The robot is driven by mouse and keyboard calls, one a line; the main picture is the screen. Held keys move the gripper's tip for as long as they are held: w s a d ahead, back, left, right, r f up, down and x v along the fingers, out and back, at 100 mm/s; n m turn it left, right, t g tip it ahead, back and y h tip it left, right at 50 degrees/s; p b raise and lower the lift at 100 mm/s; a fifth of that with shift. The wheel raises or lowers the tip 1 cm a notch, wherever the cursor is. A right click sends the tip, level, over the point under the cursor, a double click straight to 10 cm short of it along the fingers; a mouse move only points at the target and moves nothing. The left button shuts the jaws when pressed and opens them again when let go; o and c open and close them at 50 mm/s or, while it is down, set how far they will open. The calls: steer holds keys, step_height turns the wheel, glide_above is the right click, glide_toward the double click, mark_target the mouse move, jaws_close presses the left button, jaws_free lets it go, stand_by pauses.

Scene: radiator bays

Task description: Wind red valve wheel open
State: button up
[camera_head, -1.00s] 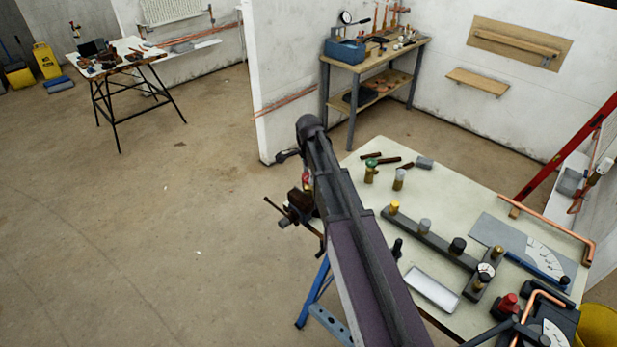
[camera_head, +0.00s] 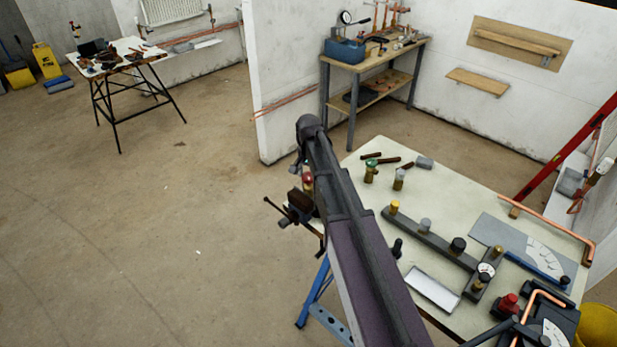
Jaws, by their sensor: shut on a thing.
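The red valve wheel (camera_head: 308,179) shows as a small red patch at the left edge of the near workbench, above the dark vise (camera_head: 299,203). My arm crosses the bench from the bottom and covers part of the wheel and vise. My gripper (camera_head: 298,168) is at the arm's far end, beside and just above the red wheel. It is shut on the wheel, but its fingertips are small, dark and mostly hidden. How far the wheel is turned cannot be seen.
The bench top (camera_head: 460,190) holds a green-topped valve (camera_head: 370,172), a manifold bar (camera_head: 430,237), a white tray (camera_head: 432,290) and a red-topped fitting (camera_head: 508,304). A partition wall (camera_head: 285,90) stands behind. The floor to the left is open.

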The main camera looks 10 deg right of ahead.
mark_target(309, 175)
steer(key=n, duration=0.6)
steer(key=shift+s+n, duration=0.15)
steer(key=shift+n, duration=0.25)
steer(key=o, duration=0.9)
steer(key=shift+n, duration=0.3)
steer(key=o, duration=0.3)
steer(key=shift+f, duration=0.1)
step_height(309, 175, up, 7)
steer(key=p, duration=0.7)
steer(key=shift+w, duration=0.2)
